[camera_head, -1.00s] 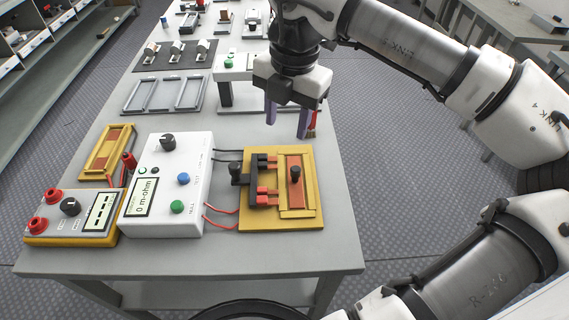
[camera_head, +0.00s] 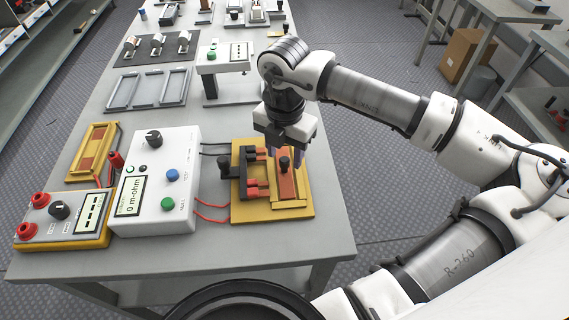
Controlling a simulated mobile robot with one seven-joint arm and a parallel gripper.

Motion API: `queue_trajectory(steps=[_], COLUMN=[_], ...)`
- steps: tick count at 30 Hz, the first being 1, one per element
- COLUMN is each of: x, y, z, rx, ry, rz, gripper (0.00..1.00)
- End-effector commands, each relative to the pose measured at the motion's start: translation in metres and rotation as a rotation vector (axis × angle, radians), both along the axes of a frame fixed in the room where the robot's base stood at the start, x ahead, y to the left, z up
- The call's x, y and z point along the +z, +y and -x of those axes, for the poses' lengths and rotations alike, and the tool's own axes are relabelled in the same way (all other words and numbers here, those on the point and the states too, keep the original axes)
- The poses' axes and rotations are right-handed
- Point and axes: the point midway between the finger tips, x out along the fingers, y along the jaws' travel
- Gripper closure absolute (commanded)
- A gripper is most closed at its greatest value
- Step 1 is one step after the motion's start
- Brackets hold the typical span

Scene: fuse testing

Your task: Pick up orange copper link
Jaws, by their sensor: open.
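The orange copper link (camera_head: 285,184) lies in the yellow-framed slot of the test fixture (camera_head: 245,212), at the right of the table. A black knob (camera_head: 284,163) stands up from the link. My gripper (camera_head: 285,152) is over the far end of the fixture, pointing down, with its fingers near the knob. It is open and seems empty. The fingertips are partly hidden, so I cannot tell whether they touch the knob or link.
A white milliohm meter (camera_head: 155,190) stands left of the fixture, joined by red and black leads. A yellow multimeter (camera_head: 62,222) and a yellow tray (camera_head: 94,152) with an orange strip are farther left. A grey rack (camera_head: 148,88) and a white device (camera_head: 224,62) stand behind.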

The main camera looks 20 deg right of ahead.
Motion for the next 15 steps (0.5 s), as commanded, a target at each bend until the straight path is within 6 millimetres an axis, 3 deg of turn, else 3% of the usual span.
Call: queue_trajectory(steps=[6, 14, 15], x=[-0.025, -0.028, -0.028], y=[0.000, 0.000, 0.000], z=[0.000, -0.001, -0.001], rx=[0.000, 0.000, 0.000], ry=[0.000, -0.001, -0.001], rz=[-0.003, 0.000, 0.000], gripper=[0.54, 0.54, 0.59])
